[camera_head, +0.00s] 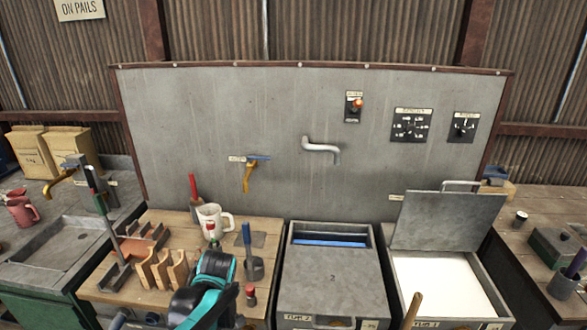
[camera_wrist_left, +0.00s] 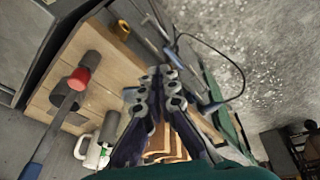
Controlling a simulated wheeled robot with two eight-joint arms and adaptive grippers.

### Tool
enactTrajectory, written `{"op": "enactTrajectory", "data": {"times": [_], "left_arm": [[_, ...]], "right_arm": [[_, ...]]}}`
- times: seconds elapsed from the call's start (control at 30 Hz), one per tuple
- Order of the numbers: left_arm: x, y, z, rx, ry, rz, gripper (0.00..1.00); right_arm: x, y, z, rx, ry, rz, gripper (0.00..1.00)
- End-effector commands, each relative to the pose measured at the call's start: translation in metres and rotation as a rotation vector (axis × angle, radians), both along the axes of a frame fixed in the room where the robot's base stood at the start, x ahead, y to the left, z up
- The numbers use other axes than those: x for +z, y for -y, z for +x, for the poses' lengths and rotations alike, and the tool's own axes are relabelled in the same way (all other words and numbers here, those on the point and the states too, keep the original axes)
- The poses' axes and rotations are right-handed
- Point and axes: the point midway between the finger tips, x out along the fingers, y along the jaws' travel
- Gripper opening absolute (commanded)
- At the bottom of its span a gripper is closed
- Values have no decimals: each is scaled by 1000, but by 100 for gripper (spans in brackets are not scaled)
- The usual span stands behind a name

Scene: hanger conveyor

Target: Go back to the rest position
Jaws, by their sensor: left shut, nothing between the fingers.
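My left gripper (camera_wrist_left: 163,74) is shut and empty in the left wrist view, its two fingertips close together. It hangs over the wooden bench (camera_wrist_left: 68,55), partly covering a slotted wooden rack (camera_wrist_left: 165,142). In the head view my black and teal left arm (camera_head: 208,285) rises from the bottom, just right of the same rack (camera_head: 160,268) and in front of a white mug (camera_head: 210,217). The fingertips are hard to make out there. My right gripper is not in view.
A blue-handled tool (camera_head: 250,255) stands near my arm. A grey panel (camera_head: 285,110) with taps and switches is behind.

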Motion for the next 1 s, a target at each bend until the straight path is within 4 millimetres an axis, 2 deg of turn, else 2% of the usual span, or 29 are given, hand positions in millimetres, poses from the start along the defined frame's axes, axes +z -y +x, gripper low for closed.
{"op": "enactTrajectory", "data": {"times": [0.03,0.2,0.33,0.5,0.7,1.0], "left_arm": [[12,1,-15,-81,19,1,0],[41,7,-58,-390,98,33,0],[52,12,-90,-611,167,86,0],[55,18,-121,-839,244,174,0],[53,21,-137,-971,287,243,0],[53,22,-138,-988,293,253,0]], "right_arm": [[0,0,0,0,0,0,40],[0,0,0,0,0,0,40],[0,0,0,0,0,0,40],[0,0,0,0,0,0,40],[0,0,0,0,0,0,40],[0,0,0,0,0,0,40]]}}
